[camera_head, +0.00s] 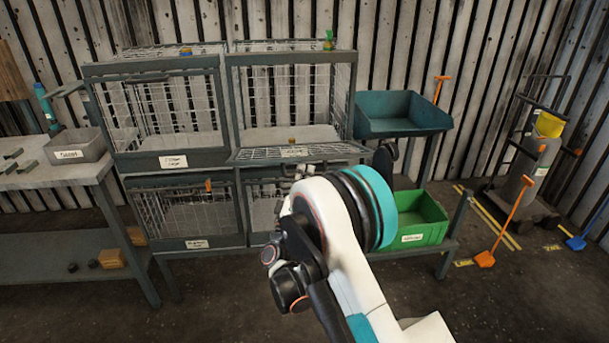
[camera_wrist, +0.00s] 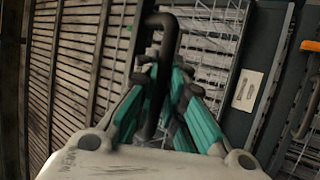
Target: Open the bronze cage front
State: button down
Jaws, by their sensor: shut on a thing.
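Wire cages stand in two rows on a rack. The upper right cage (camera_head: 290,100) has its mesh front (camera_head: 262,154) lowered, lying out nearly flat with a small label (camera_head: 294,152) on it; its wording is too small to read. The upper left cage (camera_head: 165,110) and lower left cage (camera_head: 190,212) have mesh across their fronts. I cannot tell by label which one is bronze. My gripper (camera_wrist: 165,85) is shut on a dark bent handle (camera_wrist: 168,28) beside wire mesh in the wrist view. In the head view my arm hides most of the lower right cage and the grip.
A teal bin (camera_head: 400,118) and a green bin (camera_head: 418,222) stand right of the cages. A workbench (camera_head: 50,178) with a grey tray (camera_head: 75,148) is at left. An orange shovel (camera_head: 485,258) and a hand truck (camera_head: 530,150) stand far right. The front floor is clear.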

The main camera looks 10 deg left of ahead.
jog(key=c, duration=1.9)
grip_release()
jog(key=shift+d, duration=0.1)
